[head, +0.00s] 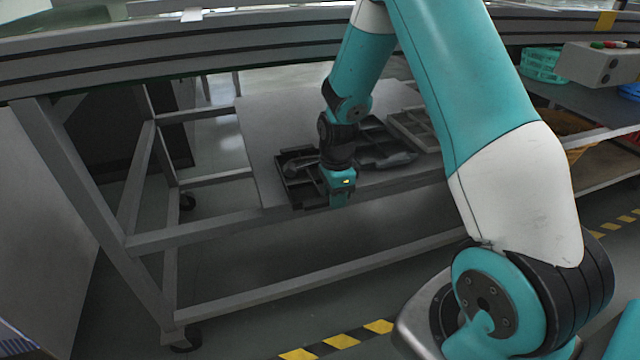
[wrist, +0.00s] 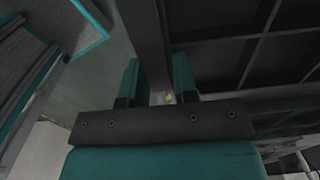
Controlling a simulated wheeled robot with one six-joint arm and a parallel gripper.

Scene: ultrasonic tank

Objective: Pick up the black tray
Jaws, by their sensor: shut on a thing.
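The black tray (head: 297,187) is a shallow, dark, divided tray at the near edge of the cart's grey shelf, with a grey part lying in it. My arm comes down over it and hides part of it. My gripper (head: 341,198) is at its near right side, pointing down. In the wrist view, the black tray (wrist: 253,62) fills the right side with its dividers, and my gripper (wrist: 157,78) has its two teal fingers on either side of a dark wall. It is shut on that wall. The fingertips are not visible in the head view.
Another dark tray (head: 378,135) and a grey divided tray (head: 418,128) stand behind and to the right on the shelf (head: 257,125). A metal frame beam (head: 250,45) crosses above. The shelf's left part is bare. A teal basket (head: 543,65) is at far right.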

